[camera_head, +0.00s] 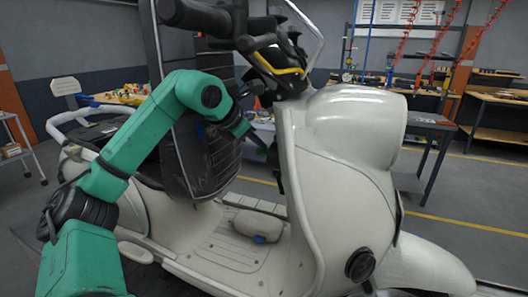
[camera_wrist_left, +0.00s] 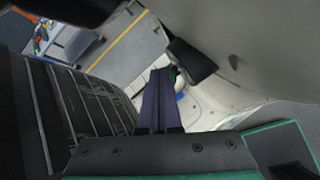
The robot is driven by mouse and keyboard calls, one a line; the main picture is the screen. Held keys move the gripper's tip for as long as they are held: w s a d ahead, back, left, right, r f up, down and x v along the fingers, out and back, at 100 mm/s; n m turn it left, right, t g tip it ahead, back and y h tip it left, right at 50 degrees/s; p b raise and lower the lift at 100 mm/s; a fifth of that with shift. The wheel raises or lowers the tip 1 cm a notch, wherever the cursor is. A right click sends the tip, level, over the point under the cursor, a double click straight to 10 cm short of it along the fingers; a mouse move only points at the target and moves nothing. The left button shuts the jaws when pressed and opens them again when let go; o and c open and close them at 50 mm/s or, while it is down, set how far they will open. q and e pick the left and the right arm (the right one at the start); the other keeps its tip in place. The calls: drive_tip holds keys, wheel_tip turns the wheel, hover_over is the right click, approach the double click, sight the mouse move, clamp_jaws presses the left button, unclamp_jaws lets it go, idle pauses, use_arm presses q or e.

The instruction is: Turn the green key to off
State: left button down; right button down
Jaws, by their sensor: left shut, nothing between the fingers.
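The cream scooter (camera_head: 345,150) fills the middle of the head view. My left gripper (camera_head: 262,148) reaches in behind its front shield. In the left wrist view, the gripper's fingers (camera_wrist_left: 160,74) are shut together with nothing between them. A dark block-like part (camera_wrist_left: 190,61) sticks out from the pale panel beside the fingertips. A tiny green spot shows between this part and the fingertips; I cannot tell whether it is the green key or whether the fingers touch it. The key's position cannot be read. My right gripper is not in view.
The handlebar (camera_head: 200,18) hangs above my left arm. A dark ribbed panel (camera_wrist_left: 85,100) stands close on the left of the gripper in the wrist view. The scooter's floorboard (camera_head: 230,240) lies below. Workbenches (camera_head: 505,98) stand farther back.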

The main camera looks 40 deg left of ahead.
use_arm(q)
drive_tip(key=shift+w+f, duration=0.1)
drive_tip(key=shift+f, duration=0.2)
idle(0.4)
drive_tip(key=shift+f+b, duration=0.4)
drive_tip(key=shift+f, duration=0.2)
idle(0.9)
drive_tip(key=p+v, duration=0.1)
drive_tip(key=v, duration=0.8)
drive_tip(key=shift+w+r, duration=0.25)
drive_tip(key=shift+r, duration=0.15)
drive_tip(key=shift+f, duration=0.1)
idle(0.5)
